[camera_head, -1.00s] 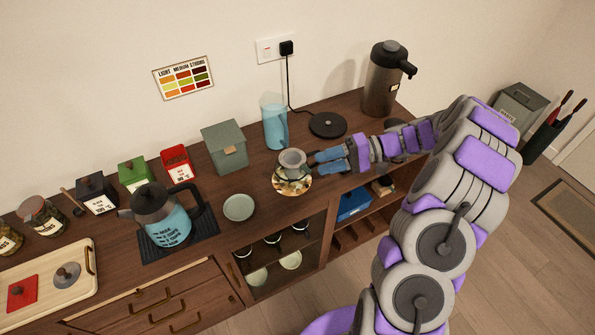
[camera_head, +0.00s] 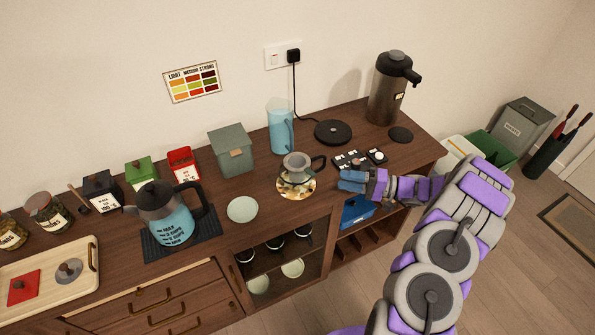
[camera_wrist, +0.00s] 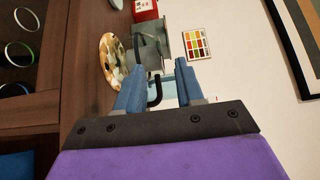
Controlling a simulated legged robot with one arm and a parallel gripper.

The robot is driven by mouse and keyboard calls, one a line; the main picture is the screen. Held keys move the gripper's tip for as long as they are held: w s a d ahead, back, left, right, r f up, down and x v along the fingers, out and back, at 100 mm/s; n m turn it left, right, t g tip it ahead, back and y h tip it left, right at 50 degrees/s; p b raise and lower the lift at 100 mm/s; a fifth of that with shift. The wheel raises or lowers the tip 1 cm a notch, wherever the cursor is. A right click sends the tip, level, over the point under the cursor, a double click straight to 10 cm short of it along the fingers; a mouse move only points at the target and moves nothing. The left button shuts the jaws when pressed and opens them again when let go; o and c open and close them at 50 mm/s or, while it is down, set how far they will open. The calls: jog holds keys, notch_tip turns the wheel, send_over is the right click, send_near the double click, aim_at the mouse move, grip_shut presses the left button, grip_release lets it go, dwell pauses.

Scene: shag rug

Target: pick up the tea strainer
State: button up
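The plate (camera_wrist: 108,62) shows to the left there. My gripper (camera_head: 346,181) has blue fingers and is to the right of the strainer, near the counter's front edge. In the wrist view my gripper (camera_wrist: 159,68) is open, with nothing clamped.
A blue pitcher (camera_head: 281,132) and a black round base (camera_head: 333,132) stand behind. A dark control panel (camera_head: 350,160) lies right of the strainer. A green saucer (camera_head: 242,209) and a kettle (camera_head: 166,215) stand left. A tall dispenser (camera_head: 388,92) stands at the back right.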

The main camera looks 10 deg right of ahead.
aim_at(315, 174)
jog(key=b+x, duration=0.2)
jog(key=x, duration=0.8)
jog(key=shift+w+a+f, duration=0.2)
jog(key=shift+c, duration=0.4)
jog(key=shift+d, duration=0.15)
grip_shut()
